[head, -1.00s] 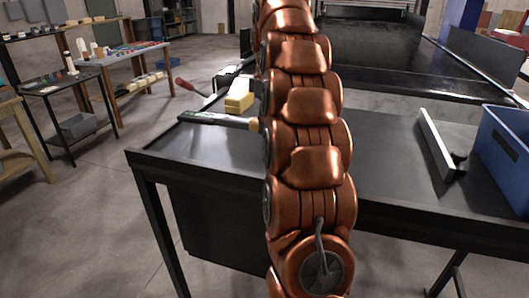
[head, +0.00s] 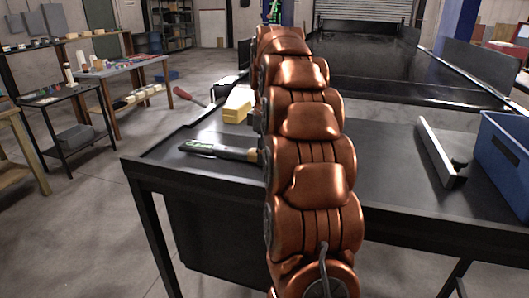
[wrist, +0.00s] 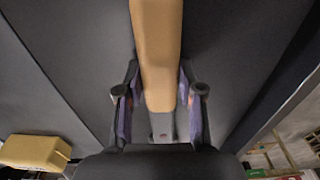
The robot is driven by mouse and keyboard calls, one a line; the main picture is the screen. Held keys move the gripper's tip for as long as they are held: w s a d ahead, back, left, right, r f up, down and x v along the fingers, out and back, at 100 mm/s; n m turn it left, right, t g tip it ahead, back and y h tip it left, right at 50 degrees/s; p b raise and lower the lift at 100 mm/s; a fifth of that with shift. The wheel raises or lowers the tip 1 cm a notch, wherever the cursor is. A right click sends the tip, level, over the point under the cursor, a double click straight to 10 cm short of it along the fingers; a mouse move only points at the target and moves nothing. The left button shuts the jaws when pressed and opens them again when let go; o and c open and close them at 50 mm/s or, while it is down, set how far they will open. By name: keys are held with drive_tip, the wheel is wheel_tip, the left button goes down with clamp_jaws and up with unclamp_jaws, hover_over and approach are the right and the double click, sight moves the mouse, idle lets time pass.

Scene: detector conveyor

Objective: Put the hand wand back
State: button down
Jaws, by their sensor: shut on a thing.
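My gripper (wrist: 160,96) is shut on the hand wand, with a finger on each side of its tan part (wrist: 157,45) in the wrist view. A grey piece with a small red mark shows at the near end of the tan part. In the head view the wand (head: 215,150) sticks out left from behind my arm, showing a dark bar with a green label and a tan band. It lies level over the black table (head: 200,185); I cannot tell whether it touches. My arm hides the gripper and the rest of the wand in that view.
A yellow block (head: 237,106) is behind the wand and also shows in the wrist view (wrist: 35,151). A pale bar with a dark knob (head: 437,150) and a blue bin (head: 505,160) are at the table's right. A dark conveyor (head: 365,55) runs behind. The table's front left is bare.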

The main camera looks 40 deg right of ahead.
drive_tip(key=shift+f, duration=0.15)
drive_tip(key=c, duration=0.7)
unclamp_jaws()
drive_tip(key=shift+r, duration=0.35)
drive_tip(key=shift+d+r, duration=0.1)
drive_tip(key=shift+r, duration=2.25)
drive_tip(key=r+p, duration=0.7)
drive_tip(key=shift+s, duration=0.2)
